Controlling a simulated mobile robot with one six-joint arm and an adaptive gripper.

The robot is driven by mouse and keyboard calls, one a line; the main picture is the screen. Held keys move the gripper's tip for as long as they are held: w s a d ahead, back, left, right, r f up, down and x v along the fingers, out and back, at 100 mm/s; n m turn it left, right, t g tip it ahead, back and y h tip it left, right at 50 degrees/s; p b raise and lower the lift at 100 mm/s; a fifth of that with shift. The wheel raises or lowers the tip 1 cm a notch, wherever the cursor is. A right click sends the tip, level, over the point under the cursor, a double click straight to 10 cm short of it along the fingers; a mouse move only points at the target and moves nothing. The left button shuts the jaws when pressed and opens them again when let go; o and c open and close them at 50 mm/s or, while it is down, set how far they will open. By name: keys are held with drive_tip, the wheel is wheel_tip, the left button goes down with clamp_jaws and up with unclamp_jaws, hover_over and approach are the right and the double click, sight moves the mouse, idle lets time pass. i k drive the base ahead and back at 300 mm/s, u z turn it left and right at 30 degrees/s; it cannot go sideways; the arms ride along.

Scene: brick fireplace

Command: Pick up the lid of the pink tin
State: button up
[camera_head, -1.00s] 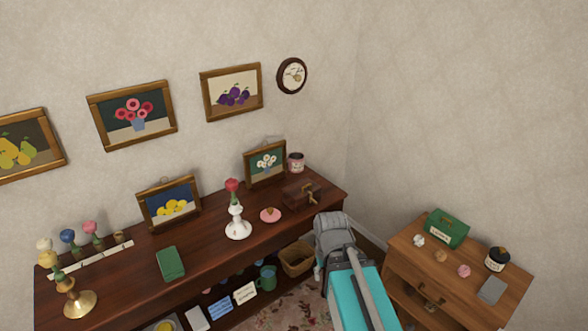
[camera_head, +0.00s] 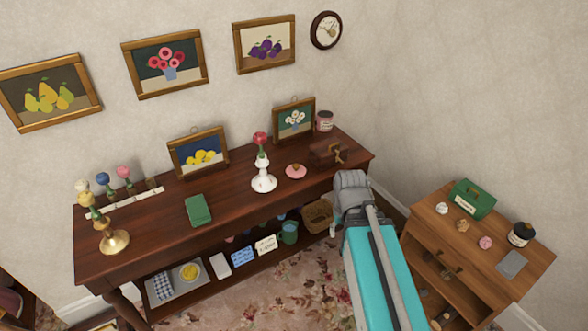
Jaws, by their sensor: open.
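A small pink tin (camera_head: 324,121) with a pale label stands at the back right corner of the long dark wooden table. Its top looks dark. A round pink lid-like disc (camera_head: 296,171) with a small brown knob lies flat on the table, right of the white candlestick and apart from the tin. My teal and grey arm (camera_head: 378,270) rises from the bottom, and its grey joint (camera_head: 351,190) overlaps the table's front right edge. My gripper's fingers do not show.
A white candlestick (camera_head: 263,178) with a red flower stands left of the disc. A dark box (camera_head: 328,154) with a brass part sits between disc and tin. A framed flower picture (camera_head: 294,120) leans behind. A drawer cabinet (camera_head: 470,255) stands at right.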

sight(295, 170)
drive_tip(key=u, duration=0.85)
drive_tip(key=k, duration=0.7)
drive_tip(key=z, duration=0.55)
drive_tip(key=i, duration=1)
drive_tip(key=u, duration=0.05)
